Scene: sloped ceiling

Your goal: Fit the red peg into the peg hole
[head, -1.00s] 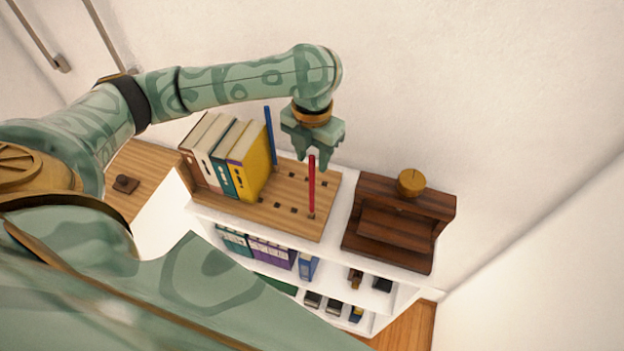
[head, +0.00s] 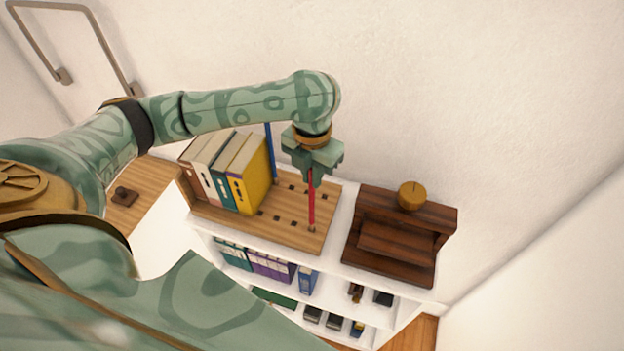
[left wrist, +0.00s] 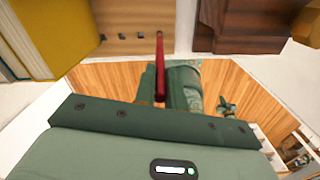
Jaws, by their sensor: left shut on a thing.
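The red peg (head: 311,205) stands roughly upright, its lower end at the right front part of the wooden peg board (head: 290,232). I cannot tell whether that end is seated in a hole. My left gripper (head: 313,180) is above the board, shut on the peg's upper part. The peg (left wrist: 160,65) also shows in the left wrist view, running out from the gripper towards the board edge. The board has several dark square holes. A blue peg (head: 270,150) stands at its back, partly hidden. A small green shape (left wrist: 228,108) in the left wrist view may be my right gripper.
Several books, with a yellow one (head: 250,178) at the end, stand on the left of the board. A dark wooden stand (head: 395,240) with a round golden-brown knob (head: 411,195) is to the right. The white shelf (head: 345,258) carries both. The wall is close behind.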

